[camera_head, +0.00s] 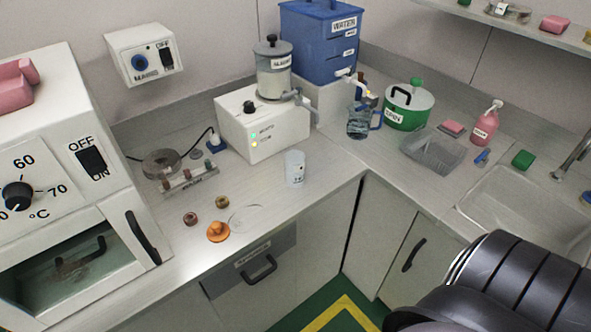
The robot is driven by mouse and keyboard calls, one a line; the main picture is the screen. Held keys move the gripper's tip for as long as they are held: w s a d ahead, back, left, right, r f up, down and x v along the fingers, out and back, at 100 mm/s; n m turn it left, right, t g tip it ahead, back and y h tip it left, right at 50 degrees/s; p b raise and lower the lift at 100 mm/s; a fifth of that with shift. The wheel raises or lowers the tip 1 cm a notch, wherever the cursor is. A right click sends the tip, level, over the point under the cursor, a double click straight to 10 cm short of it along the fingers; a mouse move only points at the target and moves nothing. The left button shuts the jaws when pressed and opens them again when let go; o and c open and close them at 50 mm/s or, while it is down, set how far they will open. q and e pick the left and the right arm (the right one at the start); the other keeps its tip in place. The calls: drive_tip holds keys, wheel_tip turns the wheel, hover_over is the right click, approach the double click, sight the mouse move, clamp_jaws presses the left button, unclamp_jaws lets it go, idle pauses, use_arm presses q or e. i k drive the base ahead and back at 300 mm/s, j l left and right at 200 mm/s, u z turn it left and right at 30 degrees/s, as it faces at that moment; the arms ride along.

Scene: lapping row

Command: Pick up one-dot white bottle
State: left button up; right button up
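A small white cylindrical container (294,168) stands upright on the counter, right of the bottom of the white machine. It has a small dark mark low on its side, too small to read as one dot. It is the only thing here that looks like a white bottle, and nothing hides it. A black ribbed part of my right arm fills the lower right corner, well apart from the container. Neither of my grippers shows in this view.
A white machine (262,133) with a slurry jar stands behind the container. A small rack (190,179), an orange knobbed piece (218,231), small rings and a clear disc (246,218) lie to the left. A glass jug (359,122) and grey tray (432,150) stand right. Counter around the container is mostly clear.

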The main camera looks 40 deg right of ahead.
sight(294, 160)
drive_tip(key=z, duration=0.75)
drive_tip(key=k, duration=0.05)
